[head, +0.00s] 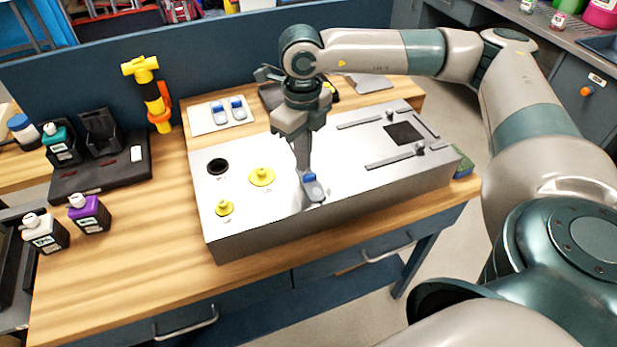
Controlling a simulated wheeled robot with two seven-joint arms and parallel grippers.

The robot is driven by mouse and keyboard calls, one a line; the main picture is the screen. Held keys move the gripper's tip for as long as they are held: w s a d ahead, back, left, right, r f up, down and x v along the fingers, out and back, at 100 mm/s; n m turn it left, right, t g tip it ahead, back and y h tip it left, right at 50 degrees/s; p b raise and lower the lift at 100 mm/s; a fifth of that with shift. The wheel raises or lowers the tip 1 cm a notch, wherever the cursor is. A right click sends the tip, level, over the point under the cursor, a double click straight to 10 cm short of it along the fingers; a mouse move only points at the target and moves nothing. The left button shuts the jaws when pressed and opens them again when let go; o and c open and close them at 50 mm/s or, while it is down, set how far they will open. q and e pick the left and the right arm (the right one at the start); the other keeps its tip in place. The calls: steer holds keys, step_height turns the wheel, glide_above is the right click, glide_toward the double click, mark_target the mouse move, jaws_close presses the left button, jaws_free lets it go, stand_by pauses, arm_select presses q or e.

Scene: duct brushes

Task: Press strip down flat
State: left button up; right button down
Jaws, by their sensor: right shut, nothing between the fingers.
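A steel box (350,196) with a flat top stands on the wooden table. A small grey piece with a blue top (314,189) lies on the box near its front edge. I take it for the strip, but cannot tell for sure. My right gripper (306,172) points straight down with its fingers shut and empty. Its tips are at the blue part of the piece and seem to touch it. The fingertips hide part of the piece, so I cannot tell whether it lies fully flat. My left gripper is not in view.
The box top also bears a black round opening (217,166), two yellow caps (262,177) (224,209) and rails around a dark square (404,133). Two similar blue-and-grey pieces lie on a white pad (205,123). Bottles (90,213) and a yellow tool (150,92) stand left.

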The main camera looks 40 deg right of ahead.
stand_by(0.5)
steer(key=shift+r+p, duration=1)
steer(key=shift+r, duration=1.45)
